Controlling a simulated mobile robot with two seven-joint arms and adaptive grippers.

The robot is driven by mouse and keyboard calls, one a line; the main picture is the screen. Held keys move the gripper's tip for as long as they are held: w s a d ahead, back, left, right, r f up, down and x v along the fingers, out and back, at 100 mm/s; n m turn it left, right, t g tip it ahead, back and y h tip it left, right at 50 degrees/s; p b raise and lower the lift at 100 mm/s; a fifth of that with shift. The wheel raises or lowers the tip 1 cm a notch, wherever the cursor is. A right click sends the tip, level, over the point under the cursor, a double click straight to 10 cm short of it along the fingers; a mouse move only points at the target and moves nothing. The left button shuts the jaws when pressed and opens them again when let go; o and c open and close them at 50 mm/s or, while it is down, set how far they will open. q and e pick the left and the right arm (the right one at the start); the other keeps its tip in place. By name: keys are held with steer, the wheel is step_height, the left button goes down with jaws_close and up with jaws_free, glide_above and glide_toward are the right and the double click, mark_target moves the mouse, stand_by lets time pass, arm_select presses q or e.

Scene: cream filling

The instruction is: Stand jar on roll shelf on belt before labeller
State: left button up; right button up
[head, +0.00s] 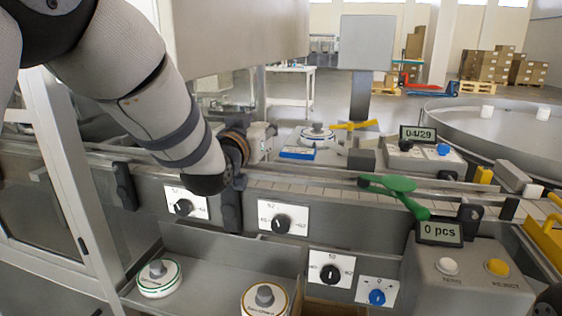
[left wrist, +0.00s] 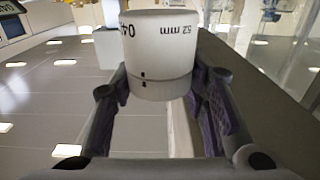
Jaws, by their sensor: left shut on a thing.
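My left gripper (head: 262,138) reaches in from the left over the far side of the belt (head: 310,187); its fingers are small and partly hidden by my wrist in the head view. In the left wrist view its fingers (left wrist: 160,92) are shut on a white cylinder (left wrist: 157,52) printed "52 mm" with small black marks. I cannot tell whether this cylinder is the task's jar. The low shelf (head: 210,268) in front carries two white discs with grey knobs, one green-edged (head: 160,280) and one orange-edged (head: 264,300). No jar shows on it. My right gripper is not clearly in view.
A green lever (head: 393,187) lies across the belt's rail. Dials (head: 283,223) line the front panel. A display reading "0 pcs" (head: 440,232) and a button box (head: 470,280) stand at the right. A round table (head: 470,125) with small white pieces is at the back right.

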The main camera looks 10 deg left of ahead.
arm_select(q)
steer(key=w+f, duration=0.2)
steer(key=f, duration=0.1)
steer(key=w+a+f, duration=0.1)
steer(key=shift+a+f+b, duration=0.1)
steer(key=shift+f+b, duration=0.1)
steer(key=shift+b, duration=0.1)
steer(key=shift+w+a+f, duration=0.1)
steer(key=shift+w+f, duration=0.05)
steer(key=shift+f, duration=0.75)
steer(key=shift+w+a+f, duration=0.1)
steer(key=shift+w+f, duration=0.05)
steer(key=shift+f, duration=0.7)
arm_select(e)
steer(key=shift+s+f+g, duration=0.3)
steer(key=shift+s+f, duration=0.6)
arm_select(q)
steer(key=shift+f, duration=0.3)
steer(key=o, duration=1.2)
